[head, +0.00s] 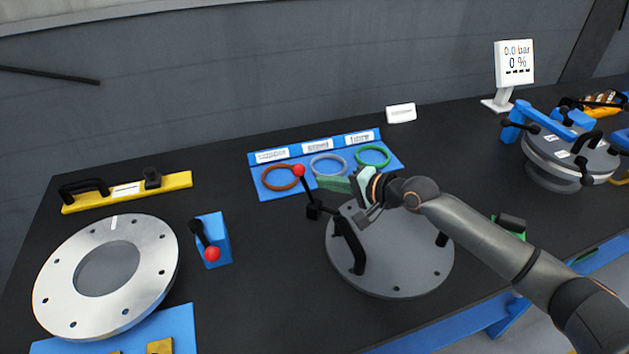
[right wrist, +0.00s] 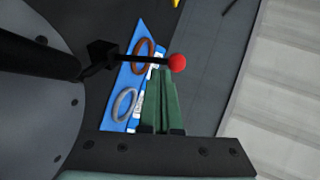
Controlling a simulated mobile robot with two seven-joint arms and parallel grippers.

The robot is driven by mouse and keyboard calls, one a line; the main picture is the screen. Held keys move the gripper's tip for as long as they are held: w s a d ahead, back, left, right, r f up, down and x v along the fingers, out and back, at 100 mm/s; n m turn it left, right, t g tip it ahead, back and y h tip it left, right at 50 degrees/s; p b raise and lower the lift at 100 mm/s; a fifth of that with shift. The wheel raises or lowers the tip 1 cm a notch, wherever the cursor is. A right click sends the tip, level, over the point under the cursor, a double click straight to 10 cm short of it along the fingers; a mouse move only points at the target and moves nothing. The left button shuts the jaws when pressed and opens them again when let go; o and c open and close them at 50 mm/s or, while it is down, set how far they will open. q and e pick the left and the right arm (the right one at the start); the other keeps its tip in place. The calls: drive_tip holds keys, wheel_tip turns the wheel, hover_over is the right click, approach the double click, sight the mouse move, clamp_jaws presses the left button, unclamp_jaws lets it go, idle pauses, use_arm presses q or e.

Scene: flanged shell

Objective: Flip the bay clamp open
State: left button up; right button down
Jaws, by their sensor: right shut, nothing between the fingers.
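Two black levers with red knobs show in the head view. One, with its red knob (head: 299,170), rises from a black block (head: 315,210) at the left edge of the grey disc (head: 400,262). The other, with its red knob (head: 212,254), lies tipped over a blue block (head: 217,232). I cannot tell which is the bay clamp. My right gripper (head: 324,183) is shut and empty, its green fingers just right of the upper knob. In the right wrist view, that knob (right wrist: 177,62) lies just beyond the fingertips (right wrist: 160,72); contact is unclear. My left gripper is out of view.
A black handle (head: 350,245) stands on the grey disc. A blue board (head: 265,185) with brown, grey and green rings lies behind. A silver flange ring (head: 160,262) lies at left, near a yellow bar (head: 115,196). A clamped round assembly (head: 555,150) stands at right.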

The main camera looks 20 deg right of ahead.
drive_tip(key=shift+x, duration=2)
drive_tip(key=shift+w, duration=0.2)
